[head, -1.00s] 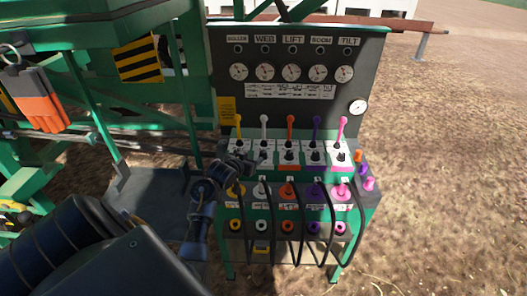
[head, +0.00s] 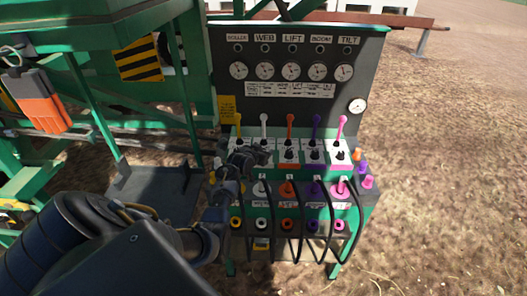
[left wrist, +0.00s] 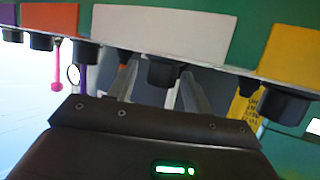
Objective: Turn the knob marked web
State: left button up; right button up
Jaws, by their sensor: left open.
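The control stand's web column carries the WEB label (head: 265,38) and a white lever (head: 264,126). Its black web knob (left wrist: 164,71) sits on a white plate (left wrist: 200,34) in the left wrist view. My left gripper (left wrist: 158,88) is open, one finger on each side of this knob. I cannot tell whether the fingers touch it. In the head view my left gripper (head: 264,154) is at the white column and hides most of the knob. My right gripper is not in view.
Neighbouring black knobs sit close by, on the orange plate (left wrist: 50,18) and the yellow plate (left wrist: 295,50). Coloured levers, such as the orange lever (head: 290,128), stand behind the knob row. Black hoses (head: 300,220) hang in front. Open ground lies right.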

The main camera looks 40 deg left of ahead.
pick_arm(q)
jog(key=c, duration=0.9)
jog(key=shift+d, duration=0.1)
jog(key=shift+c, duration=0.4)
